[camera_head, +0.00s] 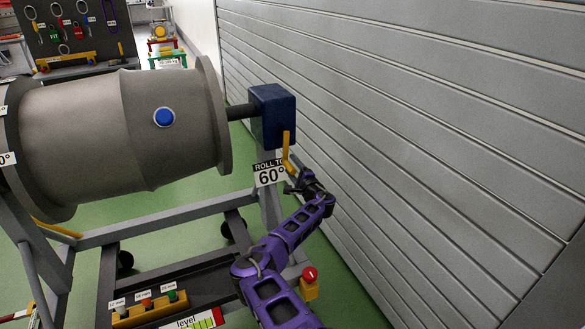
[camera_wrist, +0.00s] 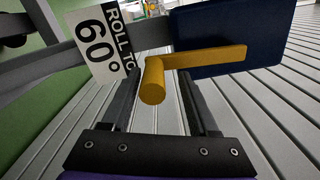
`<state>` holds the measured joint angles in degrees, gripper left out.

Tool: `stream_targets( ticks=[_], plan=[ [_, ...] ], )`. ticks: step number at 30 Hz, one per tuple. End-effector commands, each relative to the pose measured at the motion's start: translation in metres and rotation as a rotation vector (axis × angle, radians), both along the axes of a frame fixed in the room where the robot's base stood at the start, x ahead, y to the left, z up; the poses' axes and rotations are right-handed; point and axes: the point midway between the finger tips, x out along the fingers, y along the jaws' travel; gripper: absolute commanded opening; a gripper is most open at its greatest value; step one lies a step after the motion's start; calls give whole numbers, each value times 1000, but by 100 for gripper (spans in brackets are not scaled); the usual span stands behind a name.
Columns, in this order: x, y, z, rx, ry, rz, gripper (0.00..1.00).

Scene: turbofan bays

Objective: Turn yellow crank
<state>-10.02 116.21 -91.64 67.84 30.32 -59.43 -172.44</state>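The yellow crank (camera_head: 286,150) hangs from the dark blue box (camera_head: 273,112) at the end of the turbofan's shaft. In the wrist view, its yellow arm (camera_wrist: 215,57) runs across the blue box (camera_wrist: 222,40), and its round handle (camera_wrist: 153,82) points toward the camera. My gripper (camera_head: 298,183) is at the lower end of the crank in the head view. In the wrist view, my gripper (camera_wrist: 158,88) is open, with one finger on each side of the handle and a gap showing on both sides. How deep the handle sits between the fingers is hard to tell.
A "ROLL TO 60°" sign (camera_head: 269,173) is fixed beside the crank on the grey stand. The grey turbofan body (camera_head: 120,130) fills the left. A ribbed grey wall (camera_head: 430,130) stands close on the right. A red button (camera_head: 309,274) and a tool tray (camera_head: 150,309) are below.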

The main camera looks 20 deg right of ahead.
Motion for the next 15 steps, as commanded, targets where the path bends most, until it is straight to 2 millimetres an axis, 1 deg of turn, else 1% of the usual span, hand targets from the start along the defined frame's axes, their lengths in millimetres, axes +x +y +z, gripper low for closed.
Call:
stream_targets(
  ticks=[5, 8, 11, 15],
  plan=[
    [-3, 0, -2, 0, 3, 1, 61],
    [-11, 0, -3, -1, 5, -2, 61],
    [-25, 0, -3, -1, 5, -3, 61],
    [-51, 1, -2, -1, 3, -1, 61]
  ],
)
